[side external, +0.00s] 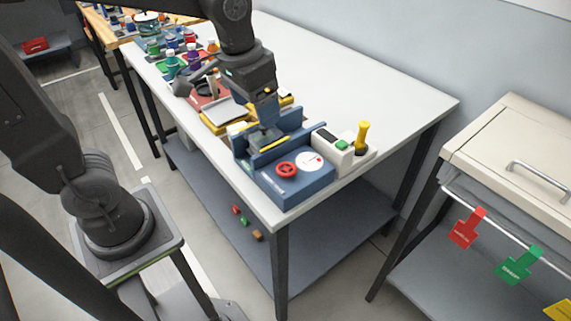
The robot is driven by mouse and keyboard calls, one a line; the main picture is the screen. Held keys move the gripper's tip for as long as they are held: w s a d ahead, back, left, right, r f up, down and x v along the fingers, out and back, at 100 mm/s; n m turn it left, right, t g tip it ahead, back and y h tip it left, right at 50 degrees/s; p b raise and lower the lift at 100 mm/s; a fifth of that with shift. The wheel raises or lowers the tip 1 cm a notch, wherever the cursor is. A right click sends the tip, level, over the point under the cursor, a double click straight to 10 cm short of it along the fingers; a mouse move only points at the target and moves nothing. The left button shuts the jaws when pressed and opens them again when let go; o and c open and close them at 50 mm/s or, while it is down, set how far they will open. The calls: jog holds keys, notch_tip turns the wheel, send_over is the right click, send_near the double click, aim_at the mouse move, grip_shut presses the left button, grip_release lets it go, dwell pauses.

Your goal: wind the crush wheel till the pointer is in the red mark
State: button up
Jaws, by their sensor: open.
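The crush wheel (287,169) is a small red handwheel on top of a blue box (297,190) near the front corner of the table. Beside it on the same box is a round white dial (311,161) with a small red area. The dial's pointer is too small for me to tell where it stands. My gripper (266,136) is pointed down over the blue-walled part of the fixture, behind and left of the wheel and apart from it. Its fingers are partly lost against the dark fixture, but it is open. I see nothing held in it.
A white unit with a green button (342,145) and a yellow upright handle (361,137) stand right of the fixture. A yellow-edged tray (226,115) and several coloured jars sit further back. The table's right side (400,100) is clear. A cream cabinet (515,145) stands to the right.

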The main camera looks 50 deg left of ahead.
jog(key=g, duration=0.2)
send_over(285, 168)
notch_tip(285, 168, down, 3)
notch_tip(285, 168, down, 15)
jog(key=shift+r, duration=0.2)
jog(key=c, duration=0.9)
jog(key=shift+m, duration=0.9)
jog(key=o, duration=0.9)
